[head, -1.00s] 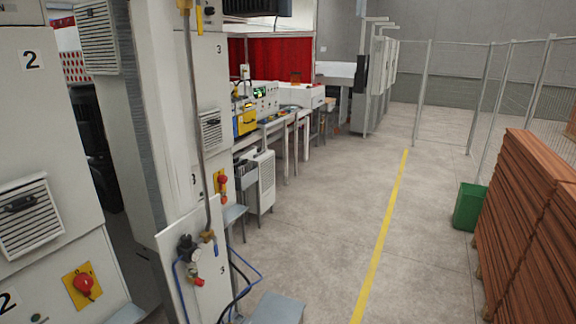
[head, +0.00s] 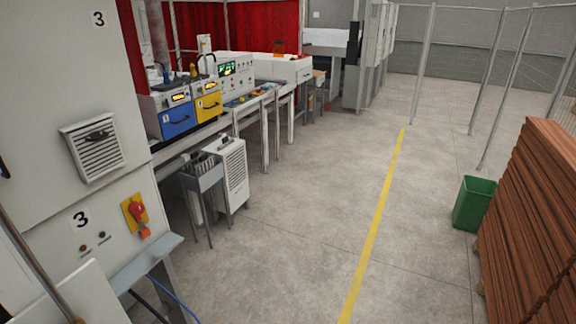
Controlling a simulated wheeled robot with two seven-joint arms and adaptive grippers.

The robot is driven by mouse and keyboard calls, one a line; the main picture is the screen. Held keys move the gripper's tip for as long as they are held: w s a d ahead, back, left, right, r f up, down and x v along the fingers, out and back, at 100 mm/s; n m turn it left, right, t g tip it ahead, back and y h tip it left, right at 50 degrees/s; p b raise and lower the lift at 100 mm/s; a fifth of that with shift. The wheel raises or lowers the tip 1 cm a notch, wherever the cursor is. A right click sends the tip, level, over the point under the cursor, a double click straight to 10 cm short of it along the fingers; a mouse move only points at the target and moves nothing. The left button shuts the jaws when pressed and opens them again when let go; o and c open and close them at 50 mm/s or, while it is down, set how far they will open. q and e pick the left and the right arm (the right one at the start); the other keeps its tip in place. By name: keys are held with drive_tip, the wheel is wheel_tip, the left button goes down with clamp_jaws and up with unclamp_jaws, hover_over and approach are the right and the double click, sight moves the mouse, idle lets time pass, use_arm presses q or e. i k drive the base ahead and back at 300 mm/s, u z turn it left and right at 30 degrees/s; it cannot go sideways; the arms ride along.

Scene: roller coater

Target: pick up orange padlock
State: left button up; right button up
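A small orange piece (head: 145,232) hangs at the lower edge of the red rotary switch (head: 137,209) on a yellow plate. The plate is on the front of the white cabinet marked 3, at the left. The orange piece looks like a padlock, but it is too small to be certain. Neither of my grippers is in view.
A light blue-grey ledge (head: 146,264) juts out below the switch, with blue and black hoses under it. Blue and yellow units (head: 206,104) stand on a bench beyond. A green bin (head: 474,203) and a brown stack (head: 532,225) are at right. The floor between is clear.

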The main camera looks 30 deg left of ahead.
sight(145, 232)
drive_tip(key=u, duration=0.1)
drive_tip(key=i, duration=1.6)
drive_tip(key=u, duration=1.15)
drive_tip(key=i, duration=0.95)
drive_tip(key=u, duration=1.05)
